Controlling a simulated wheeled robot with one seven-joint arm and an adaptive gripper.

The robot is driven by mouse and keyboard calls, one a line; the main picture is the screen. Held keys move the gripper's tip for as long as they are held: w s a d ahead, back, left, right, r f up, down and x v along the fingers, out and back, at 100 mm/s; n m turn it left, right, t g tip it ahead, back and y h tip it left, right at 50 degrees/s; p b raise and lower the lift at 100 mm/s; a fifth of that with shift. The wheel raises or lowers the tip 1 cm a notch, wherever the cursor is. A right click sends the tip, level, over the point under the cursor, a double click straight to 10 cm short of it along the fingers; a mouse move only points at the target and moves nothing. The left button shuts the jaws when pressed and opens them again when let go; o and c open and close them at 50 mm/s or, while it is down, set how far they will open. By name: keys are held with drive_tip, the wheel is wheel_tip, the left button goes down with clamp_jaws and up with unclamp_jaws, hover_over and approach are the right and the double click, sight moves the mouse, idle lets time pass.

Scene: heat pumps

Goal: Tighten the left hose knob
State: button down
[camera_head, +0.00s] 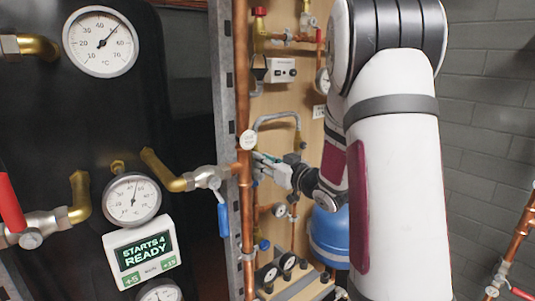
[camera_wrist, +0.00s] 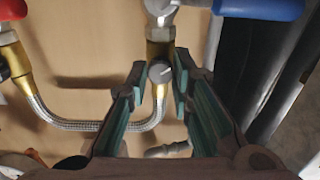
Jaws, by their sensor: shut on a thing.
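The hose knob (camera_wrist: 160,72) is a small grey round cap on a brass fitting at one end of a braided hose (camera_wrist: 85,125) in the wrist view. The hose also shows in the head view as a grey arch (camera_head: 275,117) on the wooden panel; my gripper is at its left end. My gripper (camera_wrist: 160,80) is shut on the knob, with one green-padded finger on each side. In the head view, my gripper (camera_head: 262,164) reaches in from the right, close behind a vertical copper pipe. The knob is not clearly visible there.
The copper pipe (camera_head: 243,100) and a metal upright (camera_head: 222,90) stand just left of my gripper. A blue handle (camera_wrist: 262,8) is near the fitting, and a red one (camera_wrist: 12,8) is at the hose's other end. A blue tank (camera_head: 328,238) sits below my arm.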

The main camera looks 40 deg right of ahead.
drive_tip(key=shift+f+m+p, duration=0.1)
drive_tip(key=shift+m+p, duration=2.8)
drive_tip(key=shift+m, duration=0.4)
drive_tip(key=c, duration=1.4)
unclamp_jaws()
drive_tip(key=s, duration=1.2)
drive_tip(key=shift+d, duration=0.15)
